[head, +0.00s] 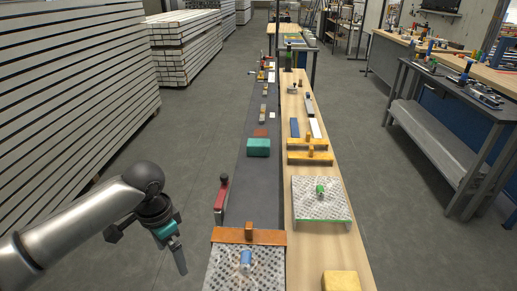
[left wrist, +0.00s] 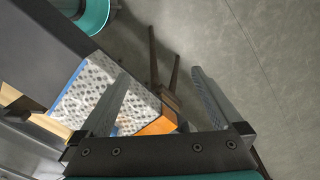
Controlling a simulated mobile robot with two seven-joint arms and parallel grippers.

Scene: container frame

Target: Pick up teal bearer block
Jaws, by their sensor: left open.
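The teal bearer block (head: 258,147) sits on the dark left strip of the long bench in the head view, beyond the red-handled tool. The teal block cannot be made out in that view. My right gripper is in neither view.
A red-handled tool (head: 221,196) stands at the bench's left edge. An orange bar (head: 230,236) and a perforated plate (head: 219,270) with a blue piece lie nearest. Another perforated plate (head: 303,207), with a green piece, lies right. The floor (head: 150,140) left of the bench is clear.

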